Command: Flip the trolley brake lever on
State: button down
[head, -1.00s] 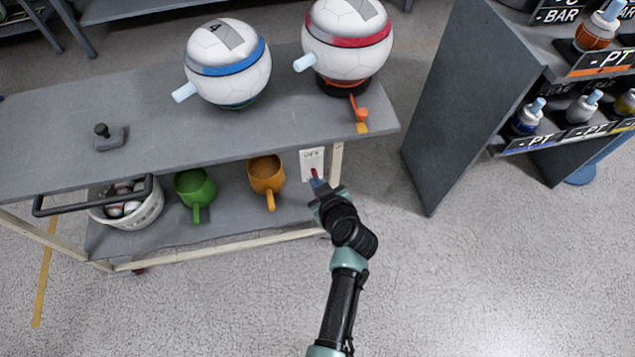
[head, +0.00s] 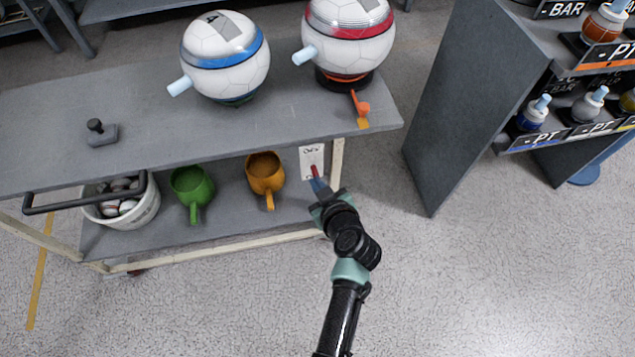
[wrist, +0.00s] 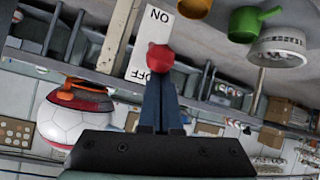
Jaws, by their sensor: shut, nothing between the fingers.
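The white ON/OFF plate (head: 312,155) is on the trolley's right end, under the top. In the head view its OFF end is uppermost. The wrist view is upside down and shows the plate (wrist: 134,40) with both words. A red lever knob (head: 315,170) stands out in front of the plate, and it also shows in the wrist view (wrist: 160,57) between the words. My gripper (head: 319,184) is shut and empty, its blue fingertips (wrist: 160,84) right at the knob. I cannot tell whether they touch it. The lever's stem is hidden.
The trolley top (head: 270,122) carries two ball-shaped vessels, blue-banded (head: 225,60) and red-banded (head: 348,45), and an orange lever (head: 361,104). Green (head: 192,187) and orange (head: 265,172) mugs and a white basket (head: 143,208) are below. A grey rack (head: 465,110) stands right. Floor in front is clear.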

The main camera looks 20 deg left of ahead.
jog(key=shift+s+d+f+b, duration=0.1)
jog(key=shift+f+b, duration=0.25)
jog(key=shift+b, duration=0.35)
jog(key=f+b, duration=0.1)
jog(key=b, duration=0.2)
jog(key=f+t+y+b, duration=0.1)
jog(key=b, duration=0.2)
jog(key=shift+s+d+b, duration=0.2)
jog(key=shift+s+b, duration=0.15)
notch_tip(320, 180, down, 7)
jog(key=t+y+b, duration=0.4)
jog(key=t+b, duration=0.2)
jog(key=b, duration=3.1)
jog(key=shift+s+d+f+n+y, duration=0.2)
jog(key=shift+s+d+n+y, duration=0.1)
jog(key=shift+s+n+y, duration=0.1)
jog(key=shift+b, duration=1.15)
jog(key=shift+r+t, duration=0.15)
jog(key=shift+t, duration=0.15)
